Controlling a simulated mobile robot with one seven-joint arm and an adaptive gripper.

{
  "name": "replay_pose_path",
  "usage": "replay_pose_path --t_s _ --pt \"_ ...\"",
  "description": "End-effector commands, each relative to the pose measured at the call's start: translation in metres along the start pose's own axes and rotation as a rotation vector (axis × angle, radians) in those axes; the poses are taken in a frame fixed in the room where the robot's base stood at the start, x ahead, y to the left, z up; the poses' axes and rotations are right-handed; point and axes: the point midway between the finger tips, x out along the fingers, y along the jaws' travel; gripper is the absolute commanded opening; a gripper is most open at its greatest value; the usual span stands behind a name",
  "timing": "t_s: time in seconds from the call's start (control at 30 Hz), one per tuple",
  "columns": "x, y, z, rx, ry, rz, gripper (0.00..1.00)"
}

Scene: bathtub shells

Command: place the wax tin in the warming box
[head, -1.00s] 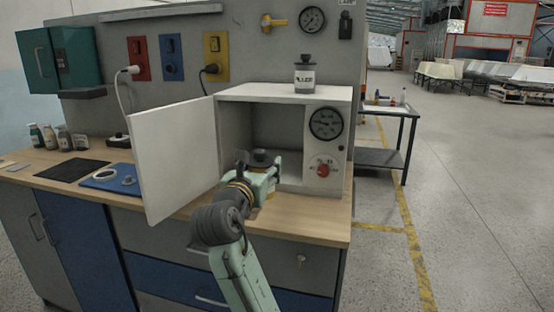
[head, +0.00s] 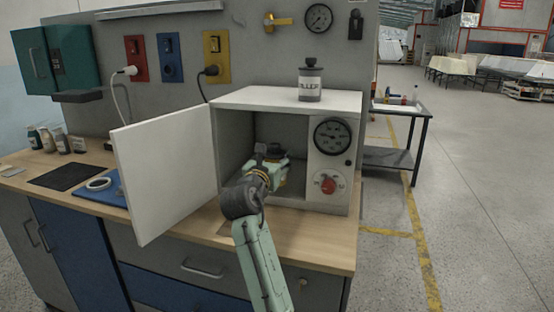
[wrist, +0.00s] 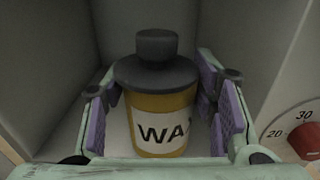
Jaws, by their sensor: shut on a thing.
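The wax tin (wrist: 158,132) is a yellow-brown jar with a dark lid and knob and a white label reading "WA". My gripper (wrist: 163,108) is shut on it, with purple pads at its left and right sides. The warming box (head: 240,97) is a white cabinet on the bench with its door (head: 165,175) swung open to the left. In the head view my gripper (head: 272,168) reaches into the box opening, and the tin's dark lid shows just above it. The tin is upright; I cannot tell whether its base touches the box floor.
A black-lidded jar (head: 310,82) stands on top of the box. A gauge (head: 333,139) and red knob (head: 327,184) are on its right front. A blue mat with a white ring (head: 98,184), a dark mat (head: 66,177) and small bottles lie on the bench at left.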

Motion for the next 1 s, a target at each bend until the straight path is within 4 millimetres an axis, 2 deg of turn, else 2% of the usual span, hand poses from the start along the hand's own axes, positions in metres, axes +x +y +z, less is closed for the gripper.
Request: replay_pose_path --t_s 0.03,0.1,0.3,0.47,0.7,1.0 --pt "0.012 0.003 0.005 -0.001 -0.002 0.0 0.0" --pt "0.027 0.006 0.003 -0.002 -0.002 0.0 0.0" --pt "0.05 0.011 -0.001 0.0 -0.004 0.001 0.0" --pt "0.053 0.011 -0.01 0.001 -0.002 0.001 0.0" --pt "0.052 0.011 -0.037 0.0 -0.003 0.001 0.0" --pt "0.052 0.011 -0.04 0.0 -0.005 0.0 0.0"
